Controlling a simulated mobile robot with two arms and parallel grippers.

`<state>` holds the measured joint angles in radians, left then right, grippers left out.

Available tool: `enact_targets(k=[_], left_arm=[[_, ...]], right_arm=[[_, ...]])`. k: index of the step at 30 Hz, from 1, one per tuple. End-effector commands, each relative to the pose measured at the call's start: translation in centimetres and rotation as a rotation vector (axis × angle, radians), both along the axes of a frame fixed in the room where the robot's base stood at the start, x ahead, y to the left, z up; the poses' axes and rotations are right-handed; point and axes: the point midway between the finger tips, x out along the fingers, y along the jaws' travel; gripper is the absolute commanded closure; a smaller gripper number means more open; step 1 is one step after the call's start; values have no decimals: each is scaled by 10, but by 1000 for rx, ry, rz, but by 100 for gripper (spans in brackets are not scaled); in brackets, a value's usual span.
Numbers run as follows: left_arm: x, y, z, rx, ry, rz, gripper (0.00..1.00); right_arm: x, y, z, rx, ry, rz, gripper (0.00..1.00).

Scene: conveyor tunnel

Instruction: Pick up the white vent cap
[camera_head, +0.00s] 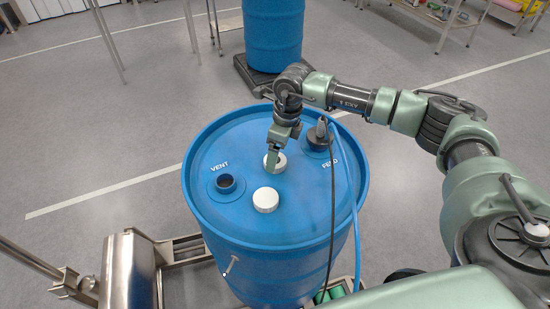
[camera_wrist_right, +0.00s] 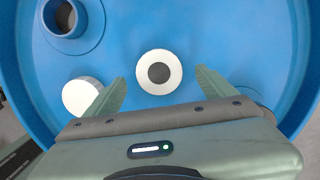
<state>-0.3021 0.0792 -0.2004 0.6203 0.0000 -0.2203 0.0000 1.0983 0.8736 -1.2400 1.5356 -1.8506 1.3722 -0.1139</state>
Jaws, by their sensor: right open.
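A blue drum (camera_head: 300,225) stands upright, with two round white caps lying on its lid. The far cap (camera_head: 275,168) is partly hidden by my right gripper (camera_head: 272,158) in the head view. In the right wrist view this cap (camera_wrist_right: 173,85) has a dark round centre. It lies between and slightly beyond the fingertips of my open right gripper (camera_wrist_right: 159,82). The near cap (camera_head: 265,200) is plain white. It shows beside the left finger in the right wrist view (camera_wrist_right: 82,97). I cannot tell which is the vent cap. My left gripper is out of view.
The open vent port (camera_head: 227,184) rises from the lid's left, beside the word VENT. The feed port (camera_head: 318,139) at the right has a black cable (camera_head: 333,190) and blue hose (camera_head: 352,190). A raised rim circles the lid. Another blue drum (camera_head: 273,35) stands behind.

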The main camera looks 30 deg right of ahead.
Motion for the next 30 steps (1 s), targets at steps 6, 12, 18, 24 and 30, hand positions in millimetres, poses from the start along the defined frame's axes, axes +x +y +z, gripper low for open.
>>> enact_targets(k=[6, 12, 18, 24, 30], left_arm=[[0, 1, 9, 1, 0, 0, 50], [0, 1, 8, 1, 0, 0, 50], [0, 1, 8, 1, 0, 0, 50], [1, 1, 8, 2, -1, 0, 50], [2, 1, 7, 2, -2, 0, 50]], right_arm=[[2, 3, -23, 1, 1, 0, 15], [3, 4, -25, 2, 0, 1, 15], [3, 4, -25, 2, 1, 0, 60], [3, 4, -25, 3, 0, 0, 85], [3, 4, -22, 3, -2, 0, 85]])
